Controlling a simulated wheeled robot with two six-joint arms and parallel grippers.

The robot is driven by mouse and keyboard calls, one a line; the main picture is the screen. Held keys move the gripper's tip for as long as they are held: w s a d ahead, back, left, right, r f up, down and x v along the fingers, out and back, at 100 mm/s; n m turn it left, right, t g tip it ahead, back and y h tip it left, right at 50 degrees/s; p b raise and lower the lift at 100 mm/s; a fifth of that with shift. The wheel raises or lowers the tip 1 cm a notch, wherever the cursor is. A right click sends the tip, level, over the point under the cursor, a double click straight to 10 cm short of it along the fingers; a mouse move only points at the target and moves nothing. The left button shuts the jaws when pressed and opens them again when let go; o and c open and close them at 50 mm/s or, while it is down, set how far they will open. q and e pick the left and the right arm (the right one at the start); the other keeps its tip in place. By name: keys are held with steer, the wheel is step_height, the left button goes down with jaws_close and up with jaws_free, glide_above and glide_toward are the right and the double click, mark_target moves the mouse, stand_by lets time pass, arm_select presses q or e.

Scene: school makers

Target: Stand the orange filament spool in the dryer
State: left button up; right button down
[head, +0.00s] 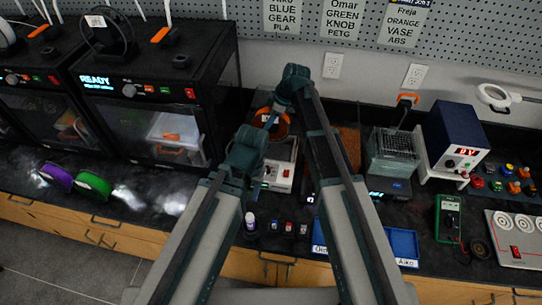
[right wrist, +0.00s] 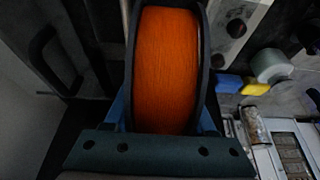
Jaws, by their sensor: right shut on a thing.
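The orange filament spool (right wrist: 167,70) has black flanges and fills the middle of the right wrist view, upright between the blue fingers of my right gripper (right wrist: 165,110). My right gripper is shut on it. In the head view the orange spool (head: 280,127) shows only in part, among my arm links, close above a pale grey box with a red switch. I cannot tell for sure which device is the dryer; a clear-topped box with a lit blue display (head: 391,160) stands to the right of the spool. My left arm shows, but no left gripper can be made out.
Two dark printers stand at the left, one reading READY (head: 130,95). Purple and green spools (head: 93,186) lie in front of them. A power supply (head: 455,140), a meter (head: 449,218) and a blue tray (head: 403,246) are at the right. Small bottles stand near the front edge.

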arm_select(q)
step_height(320, 180, down, 10)
steer(key=b, duration=1)
steer(key=shift+f, duration=0.15)
arm_select(e)
step_height(320, 180, down, 10)
steer(key=shift+f, duration=0.1)
steer(key=c, duration=0.7)
jaws_free()
steer(key=o, duration=0.5)
